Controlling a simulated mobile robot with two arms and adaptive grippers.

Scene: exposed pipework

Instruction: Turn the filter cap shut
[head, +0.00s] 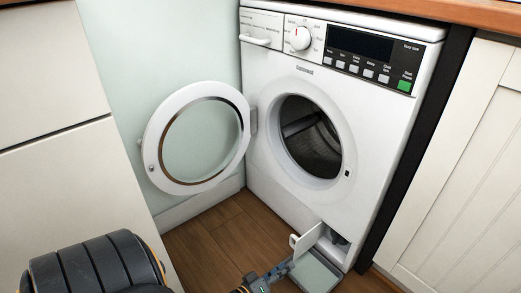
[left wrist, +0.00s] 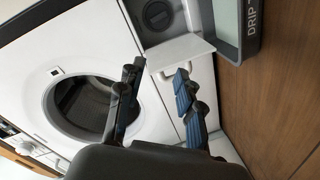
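The filter cap (left wrist: 155,15) is a round dark grey cap in a recess at the washing machine's (head: 330,120) lower right corner. In the head view it is a dark shape, partly hidden behind the open white filter flap (head: 306,240). The flap (left wrist: 182,52) also shows in the left wrist view, between my left gripper and the cap. My left gripper (left wrist: 160,70) has its two fingers apart with nothing held, close to the flap; I cannot tell whether it touches. In the head view the left gripper (head: 278,273) enters low, beside the drip tray (head: 315,274). My right gripper is out of view.
The grey drip tray (left wrist: 246,30) lies on the wooden floor (head: 222,235) under the filter opening. The round washer door (head: 155,170) stands open to the left. Cabinets flank the machine on both sides. Some floor in front of the open door is clear.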

